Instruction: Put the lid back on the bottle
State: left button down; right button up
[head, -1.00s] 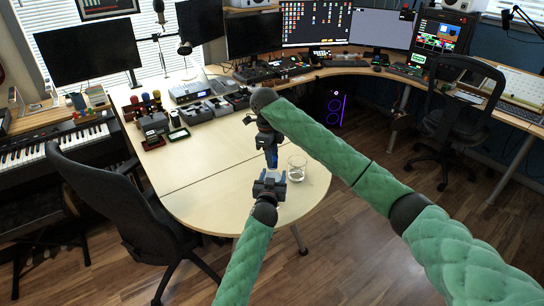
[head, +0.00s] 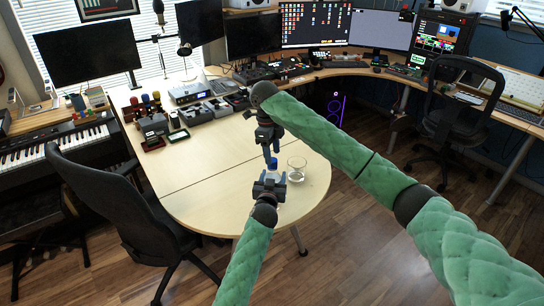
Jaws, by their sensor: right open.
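The bottle (head: 272,174) is small and pale in the head view, upright over the rounded end of the light wooden table. The blue lid (head: 272,162) sits at the bottle's top; whether it is fully seated is too small to tell. My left gripper (head: 270,184) comes from below, with its fingers on both sides of the bottle's lower part, which they mostly hide. It appears shut on the bottle. My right gripper (head: 268,151) points down just above the lid. It is open, and the lid appears clear of its fingers.
Several devices and a small rack (head: 147,119) fill the table's back left. An office chair (head: 118,205) stands at the left edge. The table's middle left is bare.

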jog(key=shift+r, duration=1.15)
jog(key=shift+c, duration=0.3)
